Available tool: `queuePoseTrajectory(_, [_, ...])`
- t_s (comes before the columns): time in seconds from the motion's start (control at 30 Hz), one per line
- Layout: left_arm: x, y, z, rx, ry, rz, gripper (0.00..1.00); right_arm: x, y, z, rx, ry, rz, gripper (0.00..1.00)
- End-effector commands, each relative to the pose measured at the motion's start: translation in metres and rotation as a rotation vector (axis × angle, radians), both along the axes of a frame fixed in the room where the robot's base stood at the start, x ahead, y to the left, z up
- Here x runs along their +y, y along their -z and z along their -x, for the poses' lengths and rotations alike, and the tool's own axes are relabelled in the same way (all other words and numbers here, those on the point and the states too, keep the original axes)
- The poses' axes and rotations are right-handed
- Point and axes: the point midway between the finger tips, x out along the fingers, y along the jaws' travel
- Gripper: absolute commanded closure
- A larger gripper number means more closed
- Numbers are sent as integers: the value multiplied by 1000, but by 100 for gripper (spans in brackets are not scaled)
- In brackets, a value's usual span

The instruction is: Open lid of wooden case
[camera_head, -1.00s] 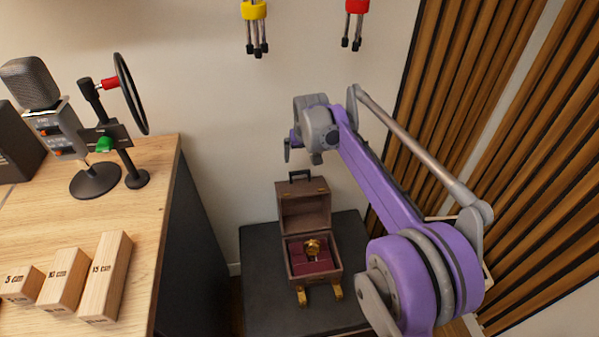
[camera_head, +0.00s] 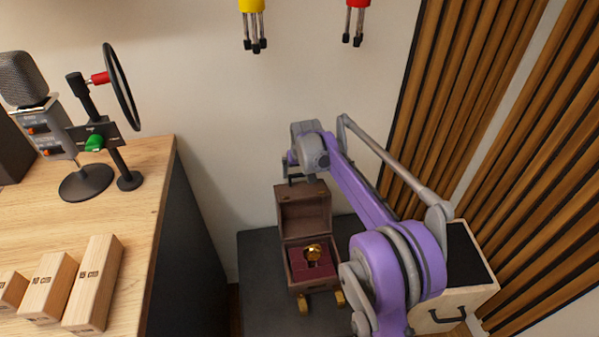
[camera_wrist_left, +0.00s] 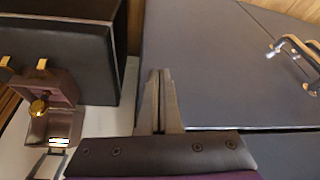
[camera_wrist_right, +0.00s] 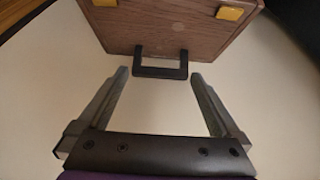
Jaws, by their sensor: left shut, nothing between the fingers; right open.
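The wooden case (camera_head: 290,270) sits on a dark surface with its lid (camera_head: 305,212) raised upright. A gold object (camera_head: 313,253) lies in its dark red inside. The case also shows at the left of the left wrist view (camera_wrist_left: 62,88). My right gripper (camera_wrist_right: 159,76) is open at the black handle (camera_wrist_right: 160,72) on the lid's edge. The handle lies across the gap between the fingertips, not gripped. In the head view my right gripper (camera_head: 287,172) is just above the lid and partly hides the handle. My left gripper (camera_wrist_left: 161,74) is shut and empty, away from the case.
A wooden desk (camera_head: 130,215) with a microphone (camera_head: 28,85) and wooden blocks (camera_head: 92,285) stands left of the case. A light cabinet with a black handle (camera_head: 447,318) is at the right, behind my right arm. The wall (camera_head: 230,130) is close behind the case.

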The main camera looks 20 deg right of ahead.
Motion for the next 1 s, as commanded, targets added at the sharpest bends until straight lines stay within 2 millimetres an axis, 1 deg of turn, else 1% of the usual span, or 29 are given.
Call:
queuePoseTrajectory(0.07, [0, 0, 0, 0, 0, 0, 100, 0, 0, 0, 0, 0, 0, 0])
queuePoseTrajectory(0.1, [0, 0, 0, 0, 0, 0, 100, 0, 0, 0, 0, 0, 0, 4])
queuePoseTrajectory(0.17, [0, 0, 0, 0, 0, 0, 100, 0, 0, 0, 0, 0, 0, 14])
queuePoseTrajectory(0.2, [0, 0, 0, 0, 0, 0, 100, 0, 0, 0, 0, 0, 0, 22])
queuePoseTrajectory(0.27, [0, 0, 0, 0, 0, 0, 100, 0, 0, 0, 0, 0, 0, 32])
queuePoseTrajectory(0.3, [0, 0, 0, 0, 0, 0, 100, 0, 0, 0, 0, 0, 0, 40])
queuePoseTrajectory(0.37, [0, 0, 0, 0, 0, 0, 100, 0, 0, 0, 0, 0, 0, 50])
queuePoseTrajectory(0.4, [0, 0, 0, 0, 0, 0, 100, 0, 0, 0, 0, 0, 0, 58])
queuePoseTrajectory(0.47, [0, 0, 0, 0, 0, 0, 100, 0, 0, 0, 0, 0, 0, 68])
queuePoseTrajectory(0.5, [0, 0, 0, 0, 0, 0, 100, 0, 0, 0, 0, 0, 0, 76])
queuePoseTrajectory(0.63, [0, 0, 0, 0, 0, 0, 100, 0, 0, 0, 0, 0, 0, 99])
queuePoseTrajectory(0.83, [0, -2, 0, -1, 0, 0, 100, 1, -3, 3, -12, 0, 3, 100])
queuePoseTrajectory(1.0, [0, -11, 1, -3, 0, 0, 100, 5, -13, 18, -86, -1, 23, 100])
